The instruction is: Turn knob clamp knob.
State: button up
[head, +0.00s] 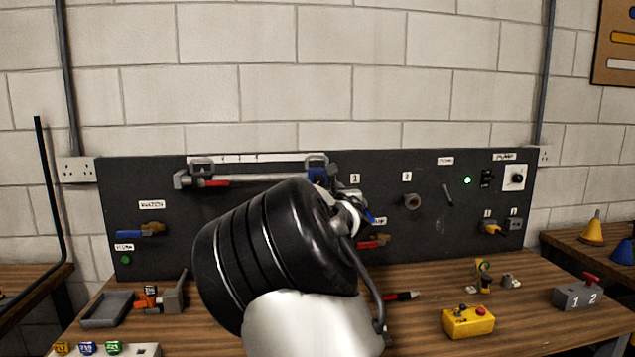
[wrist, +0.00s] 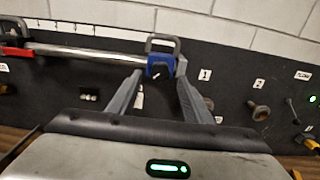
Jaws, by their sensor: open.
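A long bar clamp (head: 262,178) hangs along the top of the dark panel, with a red part at its left and a blue part (wrist: 158,70) at its right end. Which part is the clamp knob cannot be told. In the wrist view my gripper (wrist: 158,68) is open and empty. Its two grey fingers appear on either side of the blue part, with the tips near it; contact cannot be told. In the head view my black arm hides most of the gripper and the panel's middle.
A round brown knob (head: 412,201) sits under label 2 on the panel. A blue-handled valve (head: 140,230) is at the left. On the wooden bench are a grey tray (head: 107,310), a yellow button box (head: 468,321) and a grey switch box (head: 578,295).

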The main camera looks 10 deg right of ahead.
aim_at(320, 182)
jog(key=shift+w, duration=2)
jog(key=c, duration=1)
jog(key=shift+c, duration=0.2)
